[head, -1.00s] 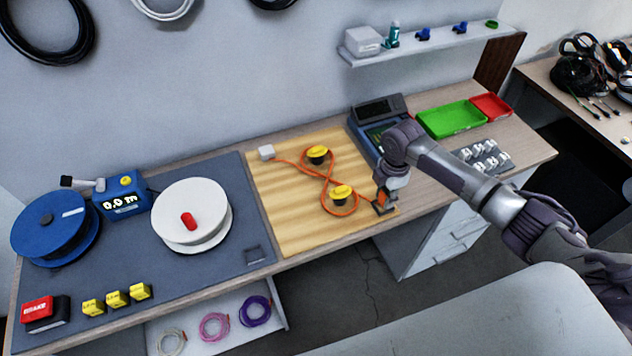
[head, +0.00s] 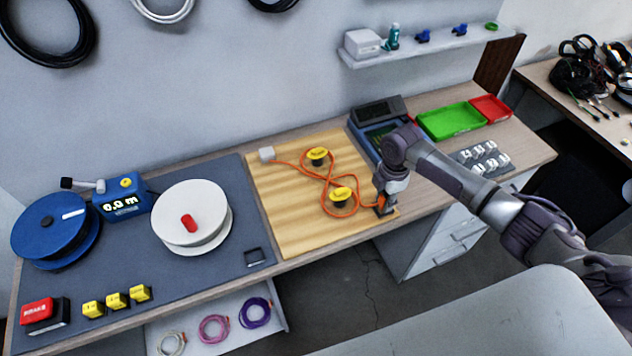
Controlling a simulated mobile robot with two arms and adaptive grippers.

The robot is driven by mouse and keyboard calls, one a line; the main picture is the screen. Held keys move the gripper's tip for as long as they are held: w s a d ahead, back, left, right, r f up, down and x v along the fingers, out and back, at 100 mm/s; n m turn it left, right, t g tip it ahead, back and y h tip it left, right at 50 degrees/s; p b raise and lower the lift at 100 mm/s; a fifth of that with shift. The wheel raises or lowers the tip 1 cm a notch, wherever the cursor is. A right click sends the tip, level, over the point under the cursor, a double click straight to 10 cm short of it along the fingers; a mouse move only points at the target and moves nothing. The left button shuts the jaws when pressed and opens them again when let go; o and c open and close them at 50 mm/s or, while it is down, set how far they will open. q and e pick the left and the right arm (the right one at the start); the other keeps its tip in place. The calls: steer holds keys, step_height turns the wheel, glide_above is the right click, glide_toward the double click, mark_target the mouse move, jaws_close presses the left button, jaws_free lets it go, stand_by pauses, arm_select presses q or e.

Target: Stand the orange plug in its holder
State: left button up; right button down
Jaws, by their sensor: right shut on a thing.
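The orange cable (head: 326,180) runs in a figure eight around two yellow-topped posts, the back post (head: 317,156) and the front post (head: 341,195), on the wooden board (head: 285,222). One cable end meets a white block (head: 267,154) at the board's back left. The other end leads to my right gripper (head: 384,207) at the board's front right corner. My right gripper is shut on the orange plug (head: 381,202), which is mostly hidden by the fingers. A dark holder seems to be just beneath the fingers; I cannot tell if the plug is in it. My left gripper is out of view.
A blue device (head: 372,135) stands behind my right arm. Green (head: 452,121) and red (head: 491,108) trays and a rack of white parts (head: 483,157) lie to the right. A white reel (head: 191,215) stands left of the board.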

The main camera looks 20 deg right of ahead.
steer(key=shift+f+b, duration=0.35)
steer(key=shift+f, duration=0.2)
stand_by(0.4)
steer(key=c, duration=0.8)
jaws_free()
step_height(320, 180, up, 6)
steer(key=p, duration=0.5)
steer(key=shift+f+p, duration=0.15)
steer(key=shift+p, duration=0.2)
steer(key=shift+r, duration=1.2)
